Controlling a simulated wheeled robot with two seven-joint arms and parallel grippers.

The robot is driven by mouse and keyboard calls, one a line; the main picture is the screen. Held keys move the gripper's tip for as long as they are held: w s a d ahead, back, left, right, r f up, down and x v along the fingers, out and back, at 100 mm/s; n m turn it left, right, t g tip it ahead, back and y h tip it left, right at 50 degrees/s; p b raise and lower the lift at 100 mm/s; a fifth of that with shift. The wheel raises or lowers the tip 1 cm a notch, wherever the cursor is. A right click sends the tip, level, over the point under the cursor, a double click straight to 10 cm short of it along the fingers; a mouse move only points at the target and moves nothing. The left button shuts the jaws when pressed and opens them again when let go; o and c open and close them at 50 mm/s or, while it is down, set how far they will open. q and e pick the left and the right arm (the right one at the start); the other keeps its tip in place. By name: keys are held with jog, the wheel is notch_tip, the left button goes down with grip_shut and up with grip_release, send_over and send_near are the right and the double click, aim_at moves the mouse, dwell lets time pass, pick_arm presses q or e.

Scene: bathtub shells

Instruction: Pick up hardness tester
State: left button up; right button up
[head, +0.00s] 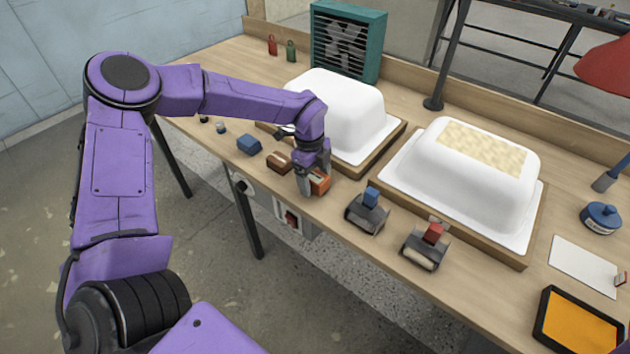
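A small orange block-like thing (319,183) lies at the front edge of the workbench, before the left white tub shell; it may be the hardness tester, but I cannot tell for sure. My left gripper (313,181) points down right at it, with a grey finger in front of its left part. The gripper hides part of the thing, and I cannot tell whether the fingers are closed on it. My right gripper is not in view.
On the workbench (330,222), a brown block (279,161) and a blue block (249,145) lie left of the gripper. Two white tub shells (340,108) (455,185) stand behind on wooden bases.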

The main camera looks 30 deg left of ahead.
pick_arm(q)
jog(key=c, duration=1)
jog(key=shift+w+r, duration=0.1)
jog(key=shift+r, duration=0.45)
jog(key=s+d+r+b, duration=0.3)
jog(key=s+d+r, duration=0.3)
jog(key=s+r, duration=0.6)
jog(key=shift+s+b, duration=0.35)
jog(key=shift+b, duration=0.05)
